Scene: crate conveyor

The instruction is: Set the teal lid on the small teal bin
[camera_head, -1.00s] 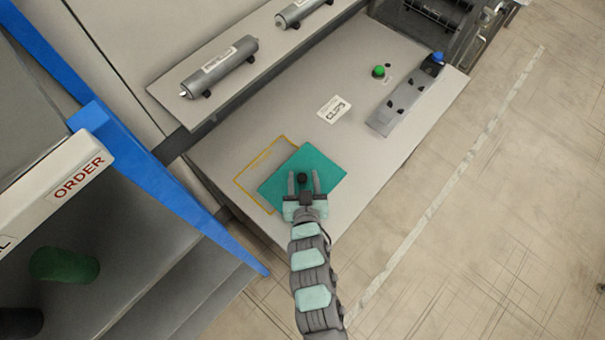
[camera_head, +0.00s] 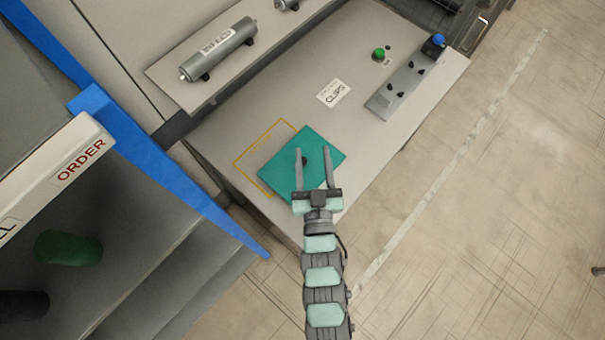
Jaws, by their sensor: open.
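The teal lid (camera_head: 275,168) is a flat teal panel with a small dark knob (camera_head: 305,161). It appears to lie on the grey table, partly overlapping a yellow outlined rectangle. My gripper (camera_head: 313,151) is over the lid from the near side, with its two grey fingers spread open. The knob shows between the fingers, closer to the left one. I cannot tell the height of the fingers above the lid. Part of the lid's near right side is hidden by the gripper. The small teal bin is not seen in this view.
The grey table (camera_head: 225,140) carries a CLIPS label (camera_head: 334,93), a green button (camera_head: 379,53) and a grey metal plate (camera_head: 398,88) with dark fittings. A grey roller (camera_head: 218,50) sits on the raised ledge. A blue frame (camera_head: 150,170) and an ORDER sign (camera_head: 80,160) stand at left.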

